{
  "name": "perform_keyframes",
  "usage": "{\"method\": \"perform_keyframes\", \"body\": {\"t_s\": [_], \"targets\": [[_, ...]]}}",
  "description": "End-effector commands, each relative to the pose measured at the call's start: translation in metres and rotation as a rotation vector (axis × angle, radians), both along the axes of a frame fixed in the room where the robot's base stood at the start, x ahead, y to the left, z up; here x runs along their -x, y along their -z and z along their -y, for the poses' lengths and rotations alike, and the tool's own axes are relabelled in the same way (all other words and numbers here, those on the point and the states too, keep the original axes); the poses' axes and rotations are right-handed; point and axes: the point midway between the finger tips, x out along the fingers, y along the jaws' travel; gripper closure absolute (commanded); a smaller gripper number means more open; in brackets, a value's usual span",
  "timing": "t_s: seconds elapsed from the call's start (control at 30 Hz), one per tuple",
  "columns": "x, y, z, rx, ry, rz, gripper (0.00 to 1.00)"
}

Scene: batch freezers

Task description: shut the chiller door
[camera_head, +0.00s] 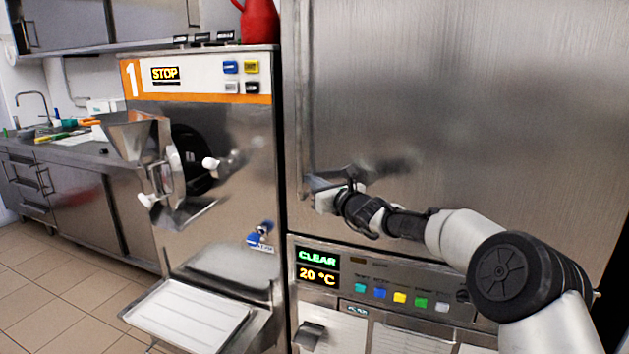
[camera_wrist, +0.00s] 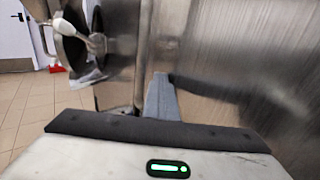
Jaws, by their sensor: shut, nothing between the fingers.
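The chiller door (camera_head: 480,100) is a large brushed-steel panel filling the upper right of the head view. In the wrist view the steel surface (camera_wrist: 240,50) fills the right side. From the head view the door looks nearly flush with the cabinet, but I cannot tell whether it is fully shut. My gripper (camera_head: 322,196) is shut and empty, close to the lower left part of the door near its left edge. In the wrist view its grey fingers (camera_wrist: 161,97) point at the steel near a vertical edge. Whether they touch it is unclear.
Below the door is a control panel (camera_head: 385,290) reading CLEAR and 20 °C. To the left stands batch freezer 1 (camera_head: 225,130), with a steel hopper (camera_head: 130,130) and a white tray (camera_head: 195,312) jutting forward. Tiled floor (camera_head: 45,305) is clear at the lower left.

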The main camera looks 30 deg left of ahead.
Motion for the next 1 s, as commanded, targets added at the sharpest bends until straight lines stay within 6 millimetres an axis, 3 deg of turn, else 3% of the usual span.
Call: {"method": "perform_keyframes", "body": {"t_s": [0.03,0.33,0.47,1.0], "targets": [[-0.008,-0.014,0.004,-0.018,0.016,0.009,1.0],[-0.008,-0.016,0.006,-0.018,0.018,0.01,1.0],[-0.005,-0.016,0.016,-0.018,0.018,0.012,1.0],[0.056,-0.011,0.12,-0.007,0.009,0.009,1.0]]}}
